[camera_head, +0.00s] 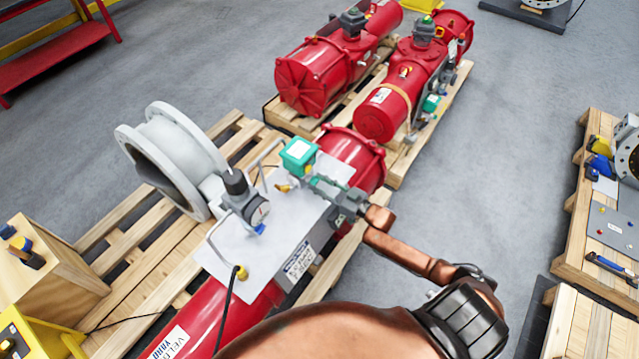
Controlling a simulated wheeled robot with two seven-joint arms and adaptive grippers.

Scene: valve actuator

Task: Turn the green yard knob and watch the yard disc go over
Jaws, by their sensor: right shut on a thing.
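The red valve actuator (357,158) lies on a pallet, with a grey metal box (262,262) at its middle. My right gripper (346,200) reaches in from the lower right on a copper-coloured arm and is shut at the box's right side. It is on a small part there, which fits the green yard knob; the jaws mostly hide it. A teal-green box (298,154) sits on top, just left of the gripper. My left gripper is out of view.
A grey flanged pipe (176,158) stands at the pallet's left. Two more red actuators (318,72) lie on pallets behind. A wooden block with tools (45,275) is at lower left. A workbench (612,225) stands at right. The floor between is clear.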

